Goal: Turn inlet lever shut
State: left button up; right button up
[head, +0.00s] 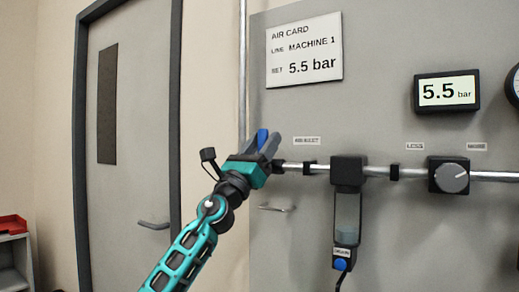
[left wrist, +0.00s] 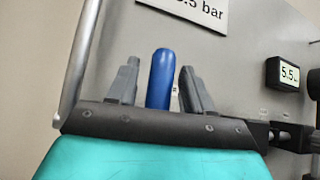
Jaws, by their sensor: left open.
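The blue inlet lever (head: 262,138) stands upright at the left end of the horizontal air pipe. My left gripper (head: 265,143) is at the lever with its fingers pointing up and away. In the left wrist view the blue lever (left wrist: 160,78) shows between the two grey fingers of my left gripper (left wrist: 158,85), which is open. A gap shows on each side of the lever, so neither finger appears to touch it. The valve body under the lever is hidden behind the gripper. My right gripper is not in view.
Right along the pipe (head: 378,171) are a filter bowl (head: 347,212) and a regulator knob (head: 455,178). A 5.5 bar display (head: 447,91) and an air card (head: 304,50) are on the grey panel. A vertical pipe (head: 242,75) rises just left of the lever. A door (head: 132,130) is further left.

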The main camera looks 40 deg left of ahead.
pick_arm(q)
jog(key=b+v, duration=0.4)
jog(key=v, duration=0.9)
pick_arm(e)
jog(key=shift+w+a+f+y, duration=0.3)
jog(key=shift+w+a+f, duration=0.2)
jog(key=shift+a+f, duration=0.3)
